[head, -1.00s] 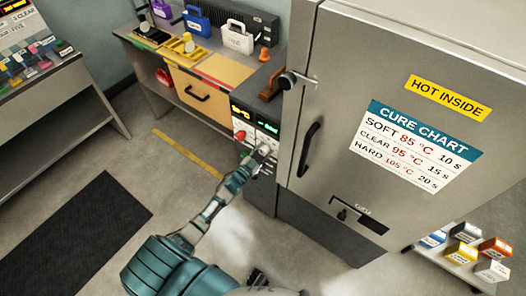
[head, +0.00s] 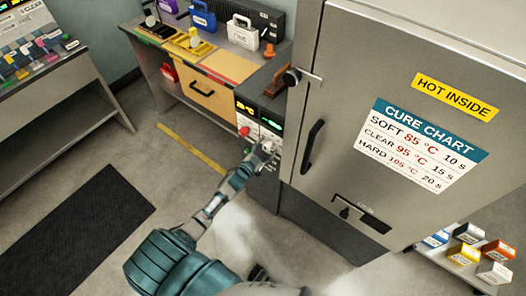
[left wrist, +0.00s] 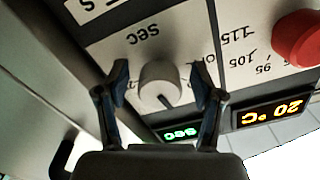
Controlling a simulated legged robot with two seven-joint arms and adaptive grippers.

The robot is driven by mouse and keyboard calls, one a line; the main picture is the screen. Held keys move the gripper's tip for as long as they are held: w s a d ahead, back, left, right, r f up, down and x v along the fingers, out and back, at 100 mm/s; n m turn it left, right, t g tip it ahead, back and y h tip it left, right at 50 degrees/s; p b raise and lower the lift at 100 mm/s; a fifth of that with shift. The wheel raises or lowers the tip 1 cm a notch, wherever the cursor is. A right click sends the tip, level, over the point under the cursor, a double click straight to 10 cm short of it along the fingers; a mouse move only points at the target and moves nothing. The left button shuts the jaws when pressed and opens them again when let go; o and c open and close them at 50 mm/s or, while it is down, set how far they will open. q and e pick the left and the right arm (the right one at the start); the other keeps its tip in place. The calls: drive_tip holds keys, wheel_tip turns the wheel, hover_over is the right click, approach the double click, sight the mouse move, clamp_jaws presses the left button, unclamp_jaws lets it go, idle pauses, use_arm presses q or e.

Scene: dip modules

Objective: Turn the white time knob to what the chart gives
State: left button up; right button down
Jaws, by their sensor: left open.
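The white time knob (left wrist: 160,84) is on the front panel of the control unit, under a "SEC" label in the left wrist view, with a dark pointer line. My left gripper (left wrist: 166,80) is open, its two fingers on either side of the knob. I cannot tell whether they touch it. In the head view the gripper (head: 266,150) is at the panel and covers much of the knob. The cure chart (head: 421,145) on the oven door reads soft 85 °C 10 s, clear 95 °C 15 s, hard 105 °C 20 s. My right gripper is not in view.
A red knob (left wrist: 298,40) sits beside the white one on a temperature scale. An orange display (left wrist: 272,112) reads 20 °C; a green display (left wrist: 181,133) is partly hidden. The oven door (head: 340,90) stands close to the right of the panel.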

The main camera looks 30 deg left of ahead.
use_arm(q)
drive_tip(key=s+a, duration=0.1)
drive_tip(key=s, duration=1)
drive_tip(key=shift+s, duration=0.35)
drive_tip(key=shift+f, duration=0.1)
